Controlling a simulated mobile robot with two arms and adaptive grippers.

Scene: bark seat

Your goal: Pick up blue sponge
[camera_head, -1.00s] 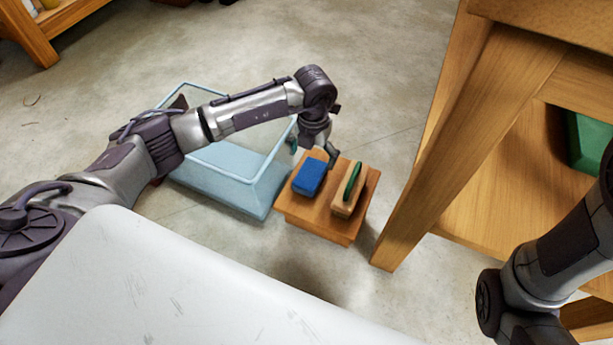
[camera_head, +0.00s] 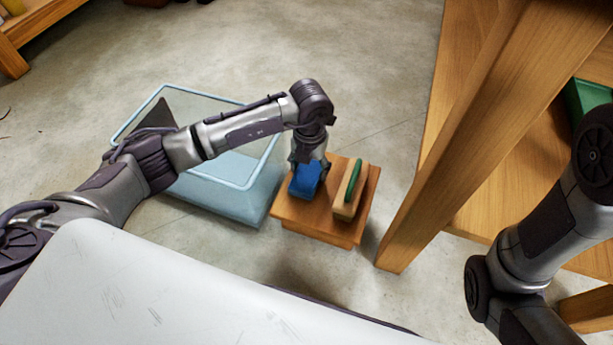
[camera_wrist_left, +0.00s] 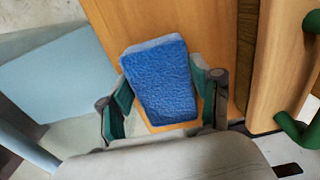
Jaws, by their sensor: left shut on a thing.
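The blue sponge (camera_head: 305,181) sits at the left side of a small wooden stool (camera_head: 318,222). It also shows in the left wrist view (camera_wrist_left: 160,82), between the two green-padded fingers. My left gripper (camera_head: 308,167) has come down over the sponge from above and is shut on it. In the left wrist view my left gripper (camera_wrist_left: 163,100) has one finger on each side of the sponge. I cannot tell whether the sponge is clear of the stool top. My right arm shows at the right edge of the head view; its gripper is out of view.
A wooden brush with a green handle (camera_head: 350,190) lies on the stool right of the sponge. A light-blue glass-like tank (camera_head: 225,195) stands just left of the stool. A tall wooden shelf (camera_head: 450,140) rises at the right, with a green box (camera_head: 588,100) inside.

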